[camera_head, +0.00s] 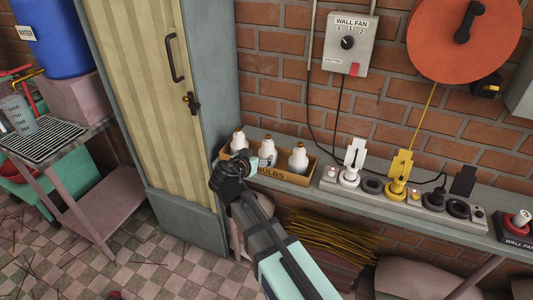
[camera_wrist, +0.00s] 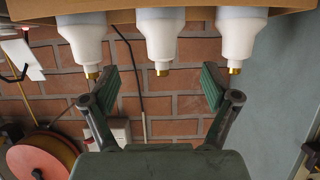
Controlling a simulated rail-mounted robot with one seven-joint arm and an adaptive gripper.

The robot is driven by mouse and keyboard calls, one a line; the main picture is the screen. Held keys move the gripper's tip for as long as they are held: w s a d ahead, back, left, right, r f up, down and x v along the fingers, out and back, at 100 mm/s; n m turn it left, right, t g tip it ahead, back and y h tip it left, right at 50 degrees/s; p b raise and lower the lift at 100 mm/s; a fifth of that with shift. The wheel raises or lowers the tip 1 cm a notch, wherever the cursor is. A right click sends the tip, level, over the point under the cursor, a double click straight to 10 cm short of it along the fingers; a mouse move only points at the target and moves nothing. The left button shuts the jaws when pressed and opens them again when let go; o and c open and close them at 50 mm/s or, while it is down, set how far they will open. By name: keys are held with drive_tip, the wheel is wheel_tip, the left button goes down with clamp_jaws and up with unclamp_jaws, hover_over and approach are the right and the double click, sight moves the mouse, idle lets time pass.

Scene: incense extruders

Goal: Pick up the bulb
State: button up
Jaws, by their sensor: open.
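Three white bulbs with brass-coloured tips stand in a cardboard box marked BULBS (camera_head: 287,178) on the wall shelf: left bulb (camera_head: 238,140), middle bulb (camera_head: 267,151) and right bulb (camera_head: 298,158). My gripper (camera_head: 249,161) is at the front left of the box and hides part of it. In the wrist view the picture is upside down, with the bulbs' tips pointing down. There my gripper (camera_wrist: 161,88) is open and empty, and the middle bulb (camera_wrist: 160,35) lines up between its fingers. I see no contact with it.
A power strip (camera_head: 400,200) with several plugs lies on the shelf right of the box. A grey-framed cabinet (camera_head: 222,100) stands close on the left. The brick wall (camera_head: 275,70) is right behind, with a wall fan switch (camera_head: 349,43) and hanging cords.

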sight(266, 148)
drive_tip(key=x, duration=0.5)
drive_tip(key=shift+w+p, duration=0.2)
drive_tip(key=shift+p, duration=0.2)
drive_tip(key=shift+w+d+f, duration=0.1)
drive_tip(key=shift+w+d, duration=0.05)
drive_tip(key=shift+w, duration=0.25)
drive_tip(key=p+x, duration=0.2)
drive_tip(key=x, duration=0.2)
drive_tip(key=shift+w, duration=0.25)
drive_tip(key=c, duration=1.1)
